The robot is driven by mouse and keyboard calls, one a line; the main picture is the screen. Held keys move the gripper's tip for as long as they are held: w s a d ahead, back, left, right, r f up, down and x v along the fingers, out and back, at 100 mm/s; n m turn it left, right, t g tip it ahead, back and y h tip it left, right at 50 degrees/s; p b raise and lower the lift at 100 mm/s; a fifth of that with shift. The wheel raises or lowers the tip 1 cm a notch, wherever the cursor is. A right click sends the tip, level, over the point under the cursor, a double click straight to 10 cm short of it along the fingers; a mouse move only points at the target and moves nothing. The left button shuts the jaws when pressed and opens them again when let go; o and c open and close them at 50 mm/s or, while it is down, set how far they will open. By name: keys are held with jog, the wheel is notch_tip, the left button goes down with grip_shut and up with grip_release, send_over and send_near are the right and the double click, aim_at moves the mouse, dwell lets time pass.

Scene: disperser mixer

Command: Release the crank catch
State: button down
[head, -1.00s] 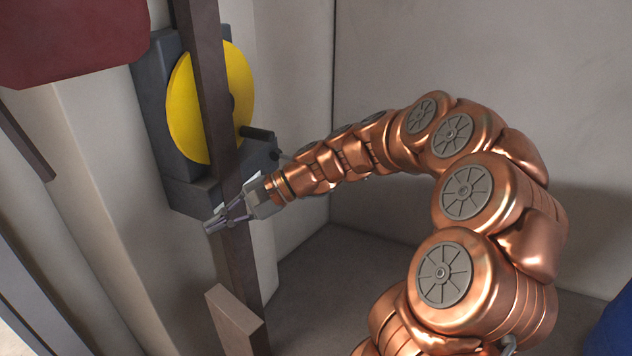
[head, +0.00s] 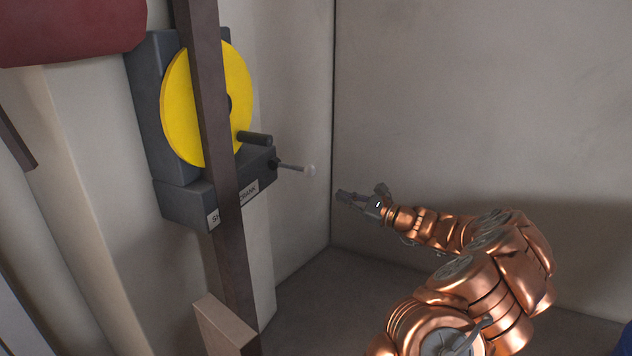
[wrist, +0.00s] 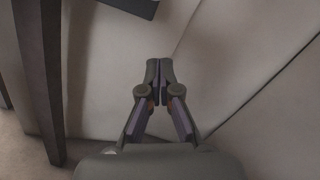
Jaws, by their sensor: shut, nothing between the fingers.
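In the head view, the crank unit is a dark grey box (head: 183,203) with a yellow disc (head: 180,105) and a black crank handle (head: 255,138). A thin rod with a pale knob (head: 309,170), apparently the catch, sticks out to the right from the box's side. My gripper (head: 341,195) is to the right of the knob and a little lower, apart from it. In the wrist view, the fingers of my gripper (wrist: 159,72) are together and empty. A dark piece, probably of the crank unit, shows at the top edge of the wrist view (wrist: 136,5).
A dark brown upright post (head: 215,120) stands in front of the disc and partly hides it and the label. A brown block (head: 223,322) sits at the post's lower part. A dark red shape (head: 70,30) is at the upper left. Bare walls surround the gripper.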

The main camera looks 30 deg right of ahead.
aim_at(293, 167)
jog(key=f+x, duration=0.1)
jog(key=x, duration=0.9)
jog(key=shift+s+a+r+b, duration=0.15)
jog(key=shift+s+r, duration=0.2)
jog(key=shift+r, duration=0.4)
jog(key=shift+s+a+r+b, duration=0.1)
jog(key=shift+s+a+r, duration=0.2)
jog(key=shift+r, duration=0.45)
jog(key=shift+s+a+r+b, duration=0.1)
jog(key=shift+s+r, duration=0.3)
jog(key=shift+r, duration=0.35)
